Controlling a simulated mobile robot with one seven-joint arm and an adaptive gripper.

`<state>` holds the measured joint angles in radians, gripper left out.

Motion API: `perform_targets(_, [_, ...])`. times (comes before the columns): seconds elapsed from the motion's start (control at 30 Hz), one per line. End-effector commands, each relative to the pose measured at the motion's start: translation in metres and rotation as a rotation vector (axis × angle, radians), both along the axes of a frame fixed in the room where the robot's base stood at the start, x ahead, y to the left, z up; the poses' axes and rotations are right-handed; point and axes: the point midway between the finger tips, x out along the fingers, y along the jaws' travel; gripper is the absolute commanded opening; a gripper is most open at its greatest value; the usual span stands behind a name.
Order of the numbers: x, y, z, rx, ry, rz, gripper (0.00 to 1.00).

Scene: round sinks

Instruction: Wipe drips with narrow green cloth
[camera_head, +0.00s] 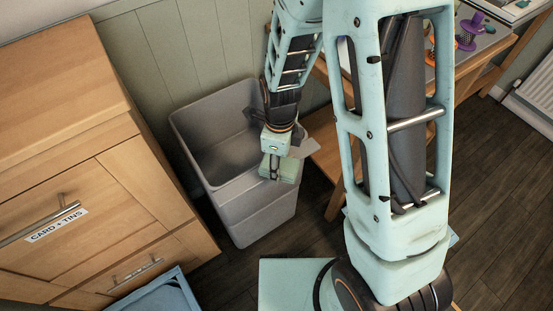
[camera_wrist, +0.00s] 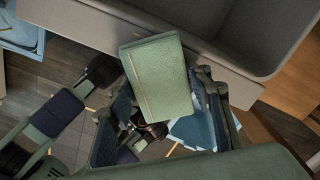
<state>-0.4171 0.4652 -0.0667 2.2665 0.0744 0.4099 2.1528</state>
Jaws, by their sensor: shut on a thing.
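My gripper (camera_head: 272,174) is shut on a green cloth (camera_head: 287,168) in the head view. It hangs at the right side of a grey bin, overlapping its rim in the picture. In the wrist view the cloth (camera_wrist: 160,75) looks like a flat, folded green block with a seam along its left side. The fingers of my gripper (camera_wrist: 165,105) show on either side of it. The cloth's far end overlaps the bin's edge in that view; I cannot tell whether they touch. No drips or sinks are in view.
The open grey bin (camera_head: 235,205) stands on dark floorboards (camera_head: 487,205) against a panelled wall. A wooden cabinet (camera_head: 100,205) labelled "CARD + TINS" is at left, with a blue crate (camera_head: 165,285) before it. A wooden bench (camera_head: 475,68) with small items is at upper right.

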Motion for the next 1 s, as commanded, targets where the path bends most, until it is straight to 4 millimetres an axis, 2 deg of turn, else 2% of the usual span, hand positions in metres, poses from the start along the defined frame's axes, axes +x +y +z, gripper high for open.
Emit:
perform_targets(0.37, [-0.012,0.016,0.001,-0.001,0.002,0.002,0.27])
perform_targets(0.8, [0.017,0.036,-0.001,-0.001,0.000,0.001,0.27])
perform_targets(1.0, [0.022,0.039,-0.002,0.000,0.000,-0.001,0.27])
